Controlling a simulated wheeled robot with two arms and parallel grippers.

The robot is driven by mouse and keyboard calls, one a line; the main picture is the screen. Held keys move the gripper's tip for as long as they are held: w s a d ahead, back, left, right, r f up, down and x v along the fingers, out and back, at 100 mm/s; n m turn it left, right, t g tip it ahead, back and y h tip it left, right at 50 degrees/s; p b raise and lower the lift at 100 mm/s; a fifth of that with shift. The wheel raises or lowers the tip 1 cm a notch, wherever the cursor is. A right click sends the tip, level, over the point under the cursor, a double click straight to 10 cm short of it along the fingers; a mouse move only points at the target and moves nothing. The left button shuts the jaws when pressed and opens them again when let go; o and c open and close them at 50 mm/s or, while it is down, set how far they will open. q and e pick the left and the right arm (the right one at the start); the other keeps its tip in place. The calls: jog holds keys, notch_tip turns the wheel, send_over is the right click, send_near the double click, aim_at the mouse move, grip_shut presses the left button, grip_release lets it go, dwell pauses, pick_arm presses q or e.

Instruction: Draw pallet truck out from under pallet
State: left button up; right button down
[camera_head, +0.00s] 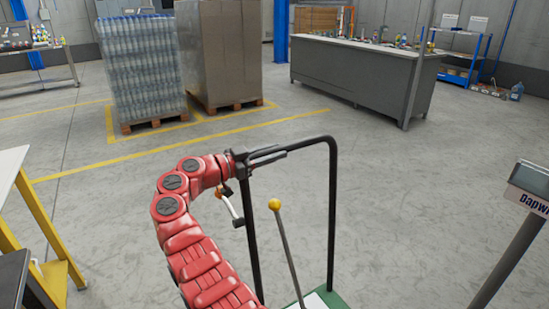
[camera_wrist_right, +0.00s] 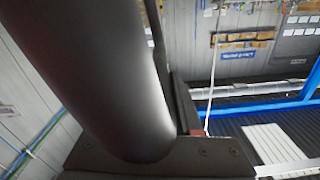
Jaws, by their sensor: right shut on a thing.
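A black U-shaped handle (camera_head: 332,200) rises from a green base (camera_head: 335,302) at the bottom edge. A thin lever with a yellow knob (camera_head: 274,204) and a small white lever (camera_head: 231,207) stand by it. I cannot tell whether this is the pallet truck; most of its body is out of frame. My right gripper (camera_head: 268,155), on the red arm, is shut on the handle's top left. In the right wrist view, a thick dark tube (camera_wrist_right: 110,80) fills the left, close to the camera. My left gripper is not in view.
Wrapped bottles stand on a wooden pallet (camera_head: 155,121), and a tall carton stack on another pallet (camera_head: 230,106), within yellow floor lines. A grey counter (camera_head: 350,75) is at the back right. A scale display (camera_head: 531,182) stands right, a yellow-legged table (camera_head: 35,225) left. Mid floor is clear.

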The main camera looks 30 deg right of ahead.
jog(key=shift+f, duration=0.1)
jog(key=shift+s, duration=0.2)
jog(key=c, duration=0.6)
grip_release()
jog(key=shift+a, duration=0.1)
jog(key=a, duration=1.1)
jog(key=shift+s+a, duration=0.35)
jog(key=shift+s, duration=0.1)
